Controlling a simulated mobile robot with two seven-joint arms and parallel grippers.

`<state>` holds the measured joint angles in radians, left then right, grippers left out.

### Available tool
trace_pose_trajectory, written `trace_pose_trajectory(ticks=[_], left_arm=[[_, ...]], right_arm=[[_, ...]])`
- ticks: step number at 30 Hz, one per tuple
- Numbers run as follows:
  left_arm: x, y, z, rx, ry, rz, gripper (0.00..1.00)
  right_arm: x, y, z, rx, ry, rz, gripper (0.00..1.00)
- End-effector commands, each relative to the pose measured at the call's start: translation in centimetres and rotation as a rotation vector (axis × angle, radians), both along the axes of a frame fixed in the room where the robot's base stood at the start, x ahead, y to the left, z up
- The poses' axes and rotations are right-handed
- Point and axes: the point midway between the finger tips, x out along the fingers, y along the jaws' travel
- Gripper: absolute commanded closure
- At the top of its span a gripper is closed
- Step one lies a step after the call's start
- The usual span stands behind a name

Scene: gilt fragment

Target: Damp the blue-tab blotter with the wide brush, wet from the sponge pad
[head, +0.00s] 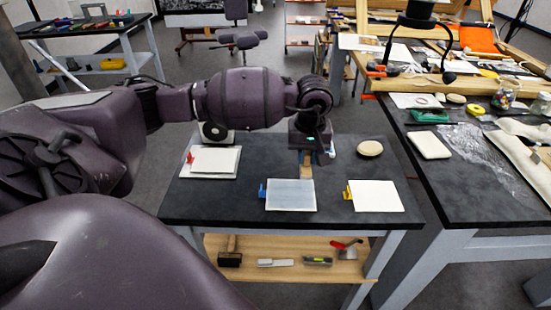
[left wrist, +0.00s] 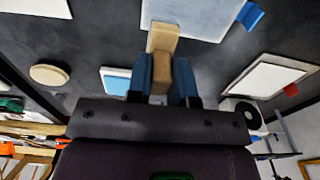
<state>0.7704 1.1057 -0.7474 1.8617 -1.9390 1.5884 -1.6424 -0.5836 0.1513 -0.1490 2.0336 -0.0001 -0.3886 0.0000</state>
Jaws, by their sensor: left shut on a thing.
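My left gripper (head: 306,152) is shut on the wooden brush (head: 306,172), which also shows between the blue fingers (left wrist: 162,78) in the left wrist view (left wrist: 163,42). The brush points down at the far edge of the blue-tab blotter (head: 290,196); I cannot tell whether it touches. That blotter lies flat, greyer than the others, with its blue tab (head: 262,191) at its left; it also shows in the left wrist view (left wrist: 190,14). A white tray with a blue pad (left wrist: 116,83), perhaps the sponge pad, is mostly hidden behind the gripper in the head view. My right gripper is not in view.
A yellow-tab blotter (head: 376,196) lies to the right, a red-tab blotter (head: 214,161) at the back left. A round beige object (head: 370,148) sits at the back right. The dark tabletop (head: 230,205) is bare between them. A cluttered bench (head: 465,200) adjoins on the right.

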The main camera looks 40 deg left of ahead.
Motion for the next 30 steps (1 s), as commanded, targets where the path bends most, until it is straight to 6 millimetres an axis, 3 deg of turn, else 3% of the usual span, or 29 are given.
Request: trace_pose_trajectory(ticks=[12,30], left_arm=[[-0.4,-0.2,3.9,-0.001,-0.002,0.013,0.98],[-0.4,-0.3,4.0,-0.001,0.001,0.016,0.98]], right_arm=[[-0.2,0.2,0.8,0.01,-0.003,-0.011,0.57],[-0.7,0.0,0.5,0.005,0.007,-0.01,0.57]])
